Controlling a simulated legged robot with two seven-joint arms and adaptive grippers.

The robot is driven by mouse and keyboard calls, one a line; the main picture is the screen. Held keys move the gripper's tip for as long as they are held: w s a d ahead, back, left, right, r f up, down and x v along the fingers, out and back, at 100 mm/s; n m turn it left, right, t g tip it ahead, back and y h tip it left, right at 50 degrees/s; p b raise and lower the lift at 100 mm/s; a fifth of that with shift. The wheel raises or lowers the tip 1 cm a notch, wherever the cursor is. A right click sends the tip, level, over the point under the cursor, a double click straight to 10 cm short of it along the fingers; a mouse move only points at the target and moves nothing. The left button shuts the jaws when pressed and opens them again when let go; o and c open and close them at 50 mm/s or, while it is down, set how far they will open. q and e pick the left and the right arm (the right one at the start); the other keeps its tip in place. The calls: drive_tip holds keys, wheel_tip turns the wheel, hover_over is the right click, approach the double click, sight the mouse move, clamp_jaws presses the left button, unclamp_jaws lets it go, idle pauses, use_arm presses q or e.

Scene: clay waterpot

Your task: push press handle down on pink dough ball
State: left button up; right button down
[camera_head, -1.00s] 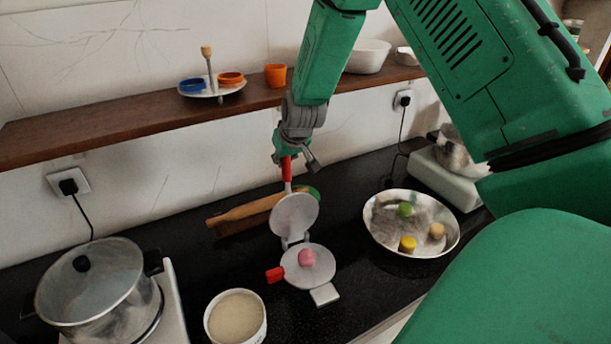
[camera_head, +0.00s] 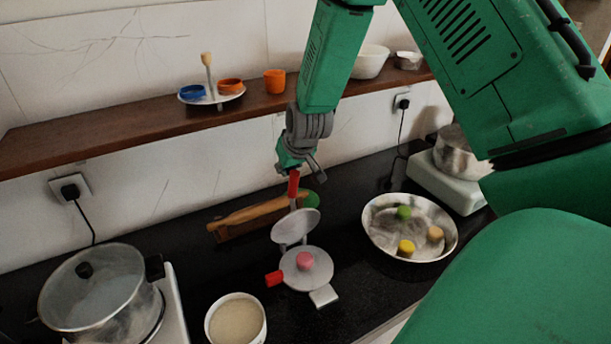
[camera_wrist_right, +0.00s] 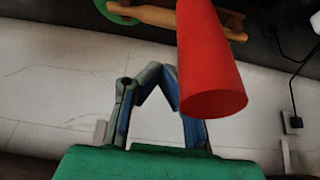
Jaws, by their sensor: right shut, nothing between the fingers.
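The press stands on the black counter with its round grey lower plate (camera_head: 318,277) flat and its hinged upper plate (camera_head: 297,227) raised and tilted. The pink dough ball (camera_head: 304,260) sits on the lower plate. The red press handle (camera_head: 293,185) points up from the upper plate; it fills the upper right of the right wrist view (camera_wrist_right: 208,65). My right gripper (camera_head: 303,162) is shut and empty at the handle's upper end, behind or beside it; I cannot tell whether they touch. Its fingers (camera_wrist_right: 155,72) also show in the wrist view. My left gripper is not in view.
A metal bowl (camera_head: 380,238) with several coloured balls stands right of the press. A white bowl (camera_head: 262,333) and a lidded pot (camera_head: 95,290) stand to the left. A rolling pin (camera_head: 250,213) lies behind the press. A wooden shelf (camera_head: 140,126) runs along the wall.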

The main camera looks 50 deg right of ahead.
drive_tip(key=s, duration=0.1)
drive_tip(key=s+a, duration=0.1)
drive_tip(key=s+p, duration=0.1)
drive_tip(key=shift+s+a+r, duration=0.15)
drive_tip(key=shift+a+r, duration=0.1)
drive_tip(key=c, duration=1.1)
unclamp_jaws()
drive_tip(key=shift+a+r, duration=0.1)
drive_tip(key=shift+a, duration=0.15)
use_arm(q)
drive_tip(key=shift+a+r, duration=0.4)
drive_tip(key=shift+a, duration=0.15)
use_arm(e)
drive_tip(key=shift+a, duration=0.25)
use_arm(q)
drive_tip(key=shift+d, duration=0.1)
use_arm(e)
drive_tip(key=shift+d, duration=0.1)
